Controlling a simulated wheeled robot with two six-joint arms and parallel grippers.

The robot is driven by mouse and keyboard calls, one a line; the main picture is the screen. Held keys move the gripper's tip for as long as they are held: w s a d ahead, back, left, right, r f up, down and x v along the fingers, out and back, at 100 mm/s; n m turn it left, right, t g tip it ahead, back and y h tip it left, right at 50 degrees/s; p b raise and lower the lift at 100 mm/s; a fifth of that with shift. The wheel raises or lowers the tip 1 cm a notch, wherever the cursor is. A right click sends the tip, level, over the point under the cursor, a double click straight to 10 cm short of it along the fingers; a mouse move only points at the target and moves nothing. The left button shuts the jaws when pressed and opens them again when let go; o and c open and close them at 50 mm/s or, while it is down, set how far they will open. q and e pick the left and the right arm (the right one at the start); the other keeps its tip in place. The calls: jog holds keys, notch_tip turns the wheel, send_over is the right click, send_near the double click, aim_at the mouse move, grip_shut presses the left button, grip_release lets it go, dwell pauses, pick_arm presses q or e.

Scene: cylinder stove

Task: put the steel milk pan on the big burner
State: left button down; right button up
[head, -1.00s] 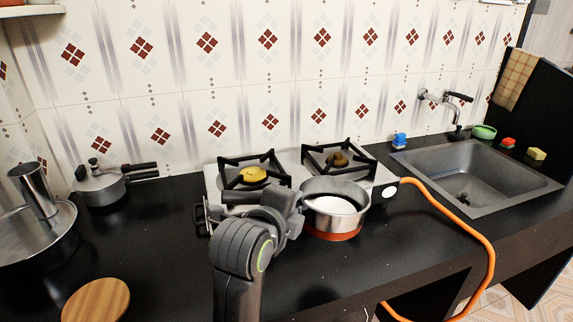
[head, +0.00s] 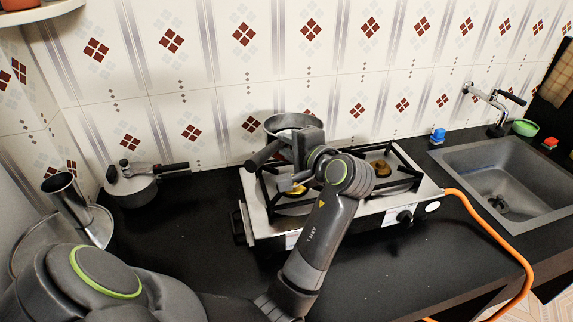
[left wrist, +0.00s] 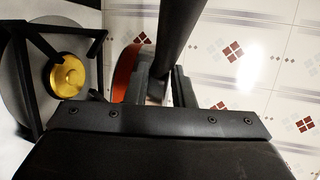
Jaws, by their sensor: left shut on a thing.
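The steel milk pan (head: 291,121) is held up above the back of the left burner, near the tiled wall. My left gripper (head: 293,158) is shut on its dark handle (head: 262,154). In the left wrist view the handle (left wrist: 183,30) runs between the fingers (left wrist: 160,90), and the pan's orange-red base (left wrist: 130,68) shows beside them. The left burner, with a brass cap (head: 294,188), is partly hidden by my gripper; the cap also shows clear in the left wrist view (left wrist: 68,75). The right burner has a smaller brown cap (head: 381,168). My right gripper is out of view.
The stove (head: 270,226) has black pan supports, and an orange hose (head: 492,235) leaves its right side. A pressure cooker (head: 131,188) stands left of it, and a sink (head: 500,175) lies right. The tiled wall is close behind the pan.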

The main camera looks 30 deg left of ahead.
pick_arm(q)
notch_tip(320, 180, down, 10)
jog(key=n+y+b, duration=0.1)
jog(key=b, duration=0.1)
jog(key=shift+s+d, duration=0.2)
jog(key=shift+d, duration=0.25)
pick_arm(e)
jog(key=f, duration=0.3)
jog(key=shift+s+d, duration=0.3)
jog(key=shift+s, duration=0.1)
pick_arm(q)
jog(key=shift+b, duration=0.3)
jog(key=c, duration=1.7)
grip_release()
jog(key=shift+f, duration=0.15)
jog(key=o, duration=0.5)
jog(key=shift+c, duration=0.2)
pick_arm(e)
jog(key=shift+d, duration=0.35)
pick_arm(q)
jog(key=shift+r, duration=0.2)
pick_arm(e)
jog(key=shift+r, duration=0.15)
